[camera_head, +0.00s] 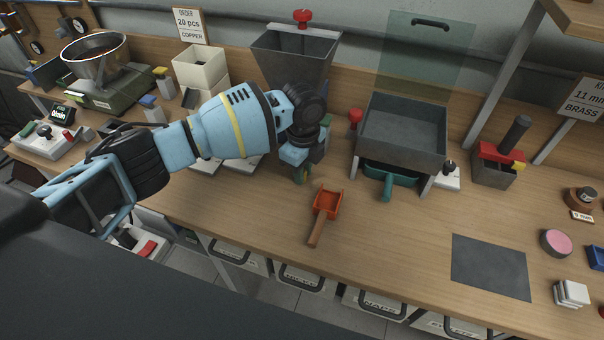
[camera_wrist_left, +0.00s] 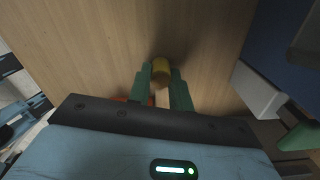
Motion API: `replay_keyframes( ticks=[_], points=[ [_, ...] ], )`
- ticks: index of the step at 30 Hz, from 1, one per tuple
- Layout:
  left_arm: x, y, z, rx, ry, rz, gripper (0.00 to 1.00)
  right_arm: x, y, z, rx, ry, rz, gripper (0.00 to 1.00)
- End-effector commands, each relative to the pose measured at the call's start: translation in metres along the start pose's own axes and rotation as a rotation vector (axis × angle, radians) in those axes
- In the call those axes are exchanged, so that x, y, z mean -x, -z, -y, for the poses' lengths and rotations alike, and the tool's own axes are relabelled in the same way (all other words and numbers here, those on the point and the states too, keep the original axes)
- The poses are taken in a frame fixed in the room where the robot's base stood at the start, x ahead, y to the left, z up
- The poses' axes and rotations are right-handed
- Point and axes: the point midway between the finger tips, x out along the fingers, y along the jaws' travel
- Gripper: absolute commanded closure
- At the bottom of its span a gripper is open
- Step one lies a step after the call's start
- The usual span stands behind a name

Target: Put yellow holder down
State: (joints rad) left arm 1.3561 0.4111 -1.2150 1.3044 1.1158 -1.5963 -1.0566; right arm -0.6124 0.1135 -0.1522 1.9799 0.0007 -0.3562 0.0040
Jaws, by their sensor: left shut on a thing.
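My left gripper (camera_head: 302,175) reaches in from the left and points down over the wooden table, just behind the orange scoop. In the left wrist view its two green fingers (camera_wrist_left: 161,80) are shut on the yellow holder (camera_wrist_left: 160,67), a small rounded yellow piece between the fingertips. In the head view the gripper mostly hides the holder. I cannot tell whether the holder touches the table. My right gripper is not in view.
An orange scoop (camera_head: 326,204) with a brown handle lies in front of the gripper. A grey bin (camera_head: 402,130) over a teal scoop (camera_head: 389,180) stands to the right, a grey hopper (camera_head: 296,58) behind. Bare table (camera_head: 400,235) lies between scoop and dark mat (camera_head: 489,267).

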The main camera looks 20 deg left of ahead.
Motion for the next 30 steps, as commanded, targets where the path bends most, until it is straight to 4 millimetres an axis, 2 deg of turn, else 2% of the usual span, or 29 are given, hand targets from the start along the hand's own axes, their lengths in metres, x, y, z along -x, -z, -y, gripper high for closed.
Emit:
replay_keyframes(
  ticks=[13, 17, 21, 30],
  points=[
    [0.006, 0.000, 0.000, -0.001, 0.001, 0.000, 1.00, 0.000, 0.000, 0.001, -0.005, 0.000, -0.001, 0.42],
    [0.018, 0.000, 0.001, 0.000, 0.002, -0.001, 1.00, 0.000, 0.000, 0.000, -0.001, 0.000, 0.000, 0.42],
    [0.039, 0.001, 0.000, -0.002, 0.003, -0.001, 1.00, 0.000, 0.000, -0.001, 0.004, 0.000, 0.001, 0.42],
    [0.045, 0.019, -0.059, -0.004, 0.005, 0.001, 1.00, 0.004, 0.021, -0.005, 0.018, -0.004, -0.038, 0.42]
  ],
)
